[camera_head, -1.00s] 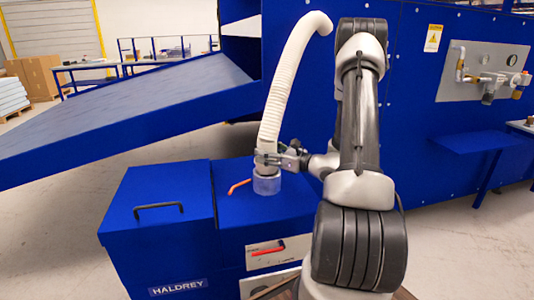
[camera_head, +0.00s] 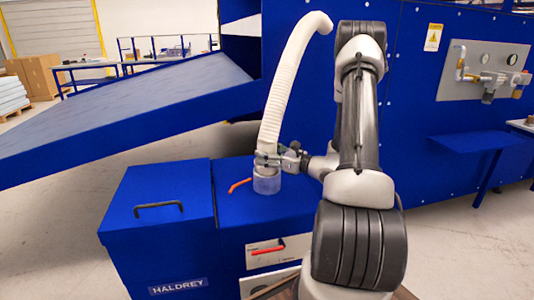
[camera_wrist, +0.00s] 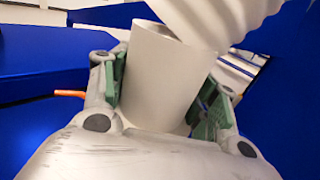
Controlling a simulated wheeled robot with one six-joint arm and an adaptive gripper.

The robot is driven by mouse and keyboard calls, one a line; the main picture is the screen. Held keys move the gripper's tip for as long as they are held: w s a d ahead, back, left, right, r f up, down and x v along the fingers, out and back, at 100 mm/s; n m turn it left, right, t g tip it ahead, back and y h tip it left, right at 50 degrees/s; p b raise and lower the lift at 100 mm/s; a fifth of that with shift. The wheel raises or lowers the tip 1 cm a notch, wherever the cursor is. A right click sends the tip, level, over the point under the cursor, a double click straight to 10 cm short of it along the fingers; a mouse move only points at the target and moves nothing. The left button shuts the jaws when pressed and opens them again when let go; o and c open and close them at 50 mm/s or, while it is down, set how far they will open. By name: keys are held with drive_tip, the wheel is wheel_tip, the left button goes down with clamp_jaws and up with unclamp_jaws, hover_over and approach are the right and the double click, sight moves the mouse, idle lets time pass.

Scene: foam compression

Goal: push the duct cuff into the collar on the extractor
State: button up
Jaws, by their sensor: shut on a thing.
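A pale ribbed duct hose (camera_head: 285,85) rises from my gripper (camera_head: 268,159) and bends right at its top. In the wrist view its smooth pale cuff (camera_wrist: 163,72) stands between the green pads of my gripper (camera_wrist: 165,92), which is shut on it. The ribbed hose (camera_wrist: 222,22) leans away to the upper right from the cuff's top. A pale, see-through collar (camera_head: 267,185) stands on the blue extractor (camera_head: 290,205), directly below my gripper. The cuff's lower end is hidden, so I cannot tell how deep it sits in the collar.
An orange lever (camera_head: 239,185) lies just left of the collar. A blue box with a black handle (camera_head: 158,209) stands at the left. A sloped blue chute (camera_head: 130,105) crosses behind it. A tall blue machine wall (camera_head: 420,110) stands close behind my arm.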

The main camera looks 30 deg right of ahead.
drive_tip(key=shift+f, duration=1.45)
idle(0.6)
drive_tip(key=o, duration=1.2)
